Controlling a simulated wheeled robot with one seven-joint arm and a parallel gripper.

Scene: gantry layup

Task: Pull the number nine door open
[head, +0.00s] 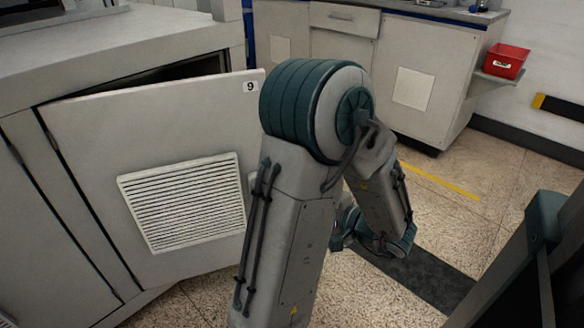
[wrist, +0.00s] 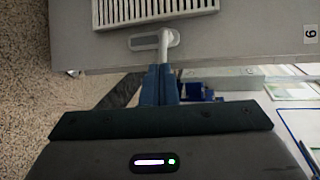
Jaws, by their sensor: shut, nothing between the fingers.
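The number nine door (head: 90,135) is light grey with a slatted vent and a small "9" label (head: 250,87). It stands ajar, with a dark gap along its top edge. In the wrist view the door (wrist: 245,35) fills the top, with its label (wrist: 310,31) at right. Its pale handle (wrist: 150,41) sticks out toward my gripper (wrist: 161,72). The blue fingers are shut and empty, their tips at the handle's end; whether they touch it I cannot tell. In the head view my arm covers the door's right edge, and my fingers are hidden.
A grey counter with cabinets (head: 420,85) stands at the back, with a red bin (head: 505,61) on a side shelf. Speckled floor (head: 370,295) with a yellow line lies open right of the door. A dark teal-edged structure (head: 545,250) is at lower right.

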